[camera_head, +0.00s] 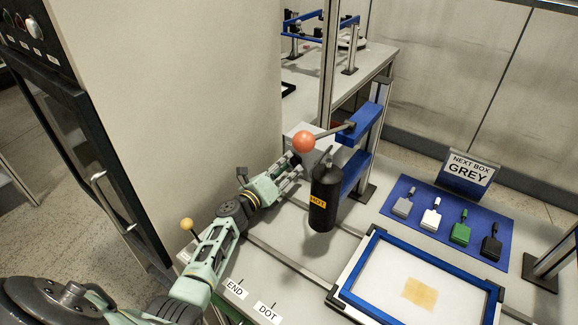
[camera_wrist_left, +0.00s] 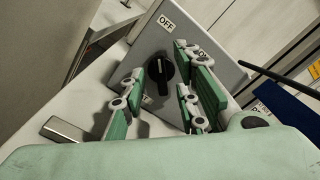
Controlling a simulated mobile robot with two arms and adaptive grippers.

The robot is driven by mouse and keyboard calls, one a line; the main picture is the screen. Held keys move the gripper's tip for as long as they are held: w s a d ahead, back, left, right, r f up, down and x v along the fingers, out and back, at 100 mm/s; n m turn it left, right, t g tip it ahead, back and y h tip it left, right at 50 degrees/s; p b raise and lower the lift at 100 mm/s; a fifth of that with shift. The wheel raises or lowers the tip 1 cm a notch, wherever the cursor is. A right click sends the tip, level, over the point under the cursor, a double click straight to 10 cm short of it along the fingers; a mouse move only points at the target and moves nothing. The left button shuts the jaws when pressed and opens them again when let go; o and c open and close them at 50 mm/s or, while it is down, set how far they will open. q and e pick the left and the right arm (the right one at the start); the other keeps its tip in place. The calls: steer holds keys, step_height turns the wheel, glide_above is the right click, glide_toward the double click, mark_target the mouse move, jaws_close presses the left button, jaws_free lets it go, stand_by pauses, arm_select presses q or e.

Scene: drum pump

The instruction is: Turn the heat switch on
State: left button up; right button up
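The heat switch is a round black knob (camera_wrist_left: 159,70) on the face of a grey box (camera_wrist_left: 205,70). A white OFF label (camera_wrist_left: 166,22) sits above it, and the knob's pale mark seems to point up towards that label. Another label at the right, partly behind a finger, seems to read ON. My left gripper (camera_wrist_left: 160,82) is open, with its green-padded fingers on both sides of the knob; contact cannot be told. In the head view, my left gripper (camera_head: 290,170) is at the grey box (camera_head: 300,130), and the knob is hidden. My right gripper is not in view.
A red ball handle (camera_head: 304,141) on a lever and a black hanging cylinder (camera_head: 325,197) are close right of my left gripper. A blue-framed tray (camera_head: 362,306) and a blue mat (camera_head: 470,240) with several small paddles lie further right. A tall cabinet panel (camera_head: 190,90) stands left.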

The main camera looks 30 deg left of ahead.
arm_select(q)
steer(key=shift+w+d, duration=0.1)
steer(key=shift+w, duration=0.7)
jaws_close()
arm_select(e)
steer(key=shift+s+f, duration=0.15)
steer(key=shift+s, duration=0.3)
